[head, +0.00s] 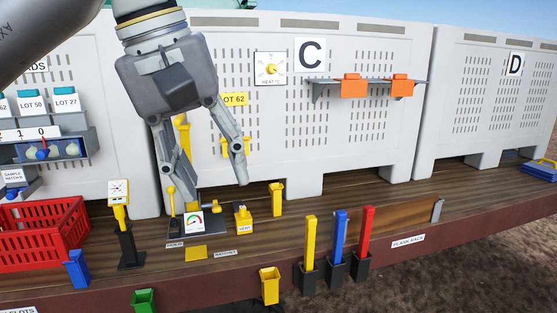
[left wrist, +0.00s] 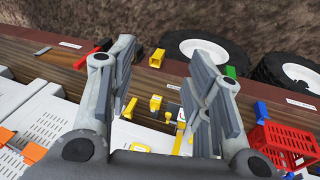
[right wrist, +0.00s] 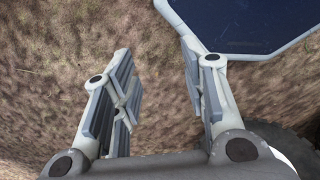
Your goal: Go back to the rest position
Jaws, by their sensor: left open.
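My left gripper (head: 212,185) hangs from the upper left in the head view, fingers pointing down and spread apart with nothing between them. My right gripper (right wrist: 160,90) shows only in the right wrist view. Its fingers are apart over bare brown ground, and it is empty.
A red crate (head: 45,232) stands at the left on the wooden deck. Yellow, blue and red posts (head: 340,236) stand along the front edge. A shelf with orange blocks (head: 366,87) is on bin C. A dark blue panel (right wrist: 240,22) lies near the right gripper.

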